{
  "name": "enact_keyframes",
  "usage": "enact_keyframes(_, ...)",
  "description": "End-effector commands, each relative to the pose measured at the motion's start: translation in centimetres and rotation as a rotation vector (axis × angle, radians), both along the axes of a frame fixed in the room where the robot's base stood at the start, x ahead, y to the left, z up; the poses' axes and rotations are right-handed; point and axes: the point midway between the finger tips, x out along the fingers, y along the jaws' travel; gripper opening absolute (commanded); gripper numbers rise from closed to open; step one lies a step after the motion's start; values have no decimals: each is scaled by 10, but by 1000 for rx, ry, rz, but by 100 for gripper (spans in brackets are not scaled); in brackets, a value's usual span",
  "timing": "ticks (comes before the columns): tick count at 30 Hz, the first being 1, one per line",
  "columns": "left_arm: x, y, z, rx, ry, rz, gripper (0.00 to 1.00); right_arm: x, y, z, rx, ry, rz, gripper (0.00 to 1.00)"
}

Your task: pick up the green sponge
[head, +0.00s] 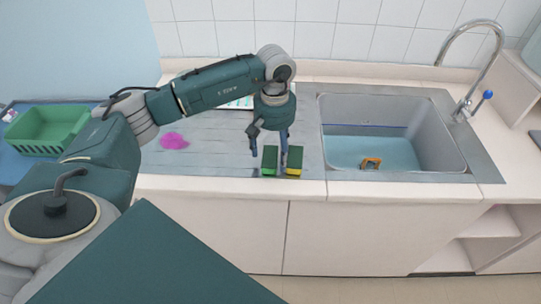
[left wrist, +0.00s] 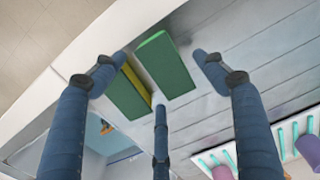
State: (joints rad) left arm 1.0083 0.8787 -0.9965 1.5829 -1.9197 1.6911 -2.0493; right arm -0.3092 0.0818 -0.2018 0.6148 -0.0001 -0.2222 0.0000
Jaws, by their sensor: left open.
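The green sponge (head: 269,157), green on top and along its front side, lies on the counter near its front edge. It also shows in the left wrist view (left wrist: 165,66). Close to its right in the head view lies a second sponge (head: 294,158), dark green on top with a yellow side; in the left wrist view it is on the left (left wrist: 127,94), with a narrow gap between them. My left gripper (head: 269,150) is open and points down over the sponges, its blue fingers spread around them in the left wrist view (left wrist: 160,72). The fingers hold nothing. My right gripper is out of view.
The sink (head: 440,150) is to the right, with an orange item (head: 371,163) inside and a tap (head: 466,95) behind. A magenta item (head: 174,141) lies left on the drainboard. A green basket (head: 48,128) stands far left. A rack (left wrist: 288,140) is near the gripper.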

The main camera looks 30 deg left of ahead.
Motion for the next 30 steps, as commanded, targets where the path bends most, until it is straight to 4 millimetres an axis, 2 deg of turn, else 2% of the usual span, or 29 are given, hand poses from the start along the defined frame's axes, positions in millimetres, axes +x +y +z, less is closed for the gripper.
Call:
enact_keyframes(1,-2,1,-4,-1,6,1,72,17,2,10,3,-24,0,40)
enact_keyframes(3,-1,0,-14,-1,3,1,72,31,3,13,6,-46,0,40)
enact_keyframes(6,0,0,-22,-1,0,1,72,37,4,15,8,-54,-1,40)
enact_keyframes(13,0,0,-24,-1,0,0,72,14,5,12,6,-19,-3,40)
enact_keyframes(14,0,0,-24,-1,0,0,68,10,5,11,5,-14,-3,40)
enact_keyframes(18,0,0,-24,-1,0,0,40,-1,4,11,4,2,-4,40)
enact_keyframes(19,0,0,-24,-1,0,0,37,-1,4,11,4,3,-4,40)
enact_keyframes(30,0,0,-23,-1,-2,1,36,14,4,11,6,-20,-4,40)
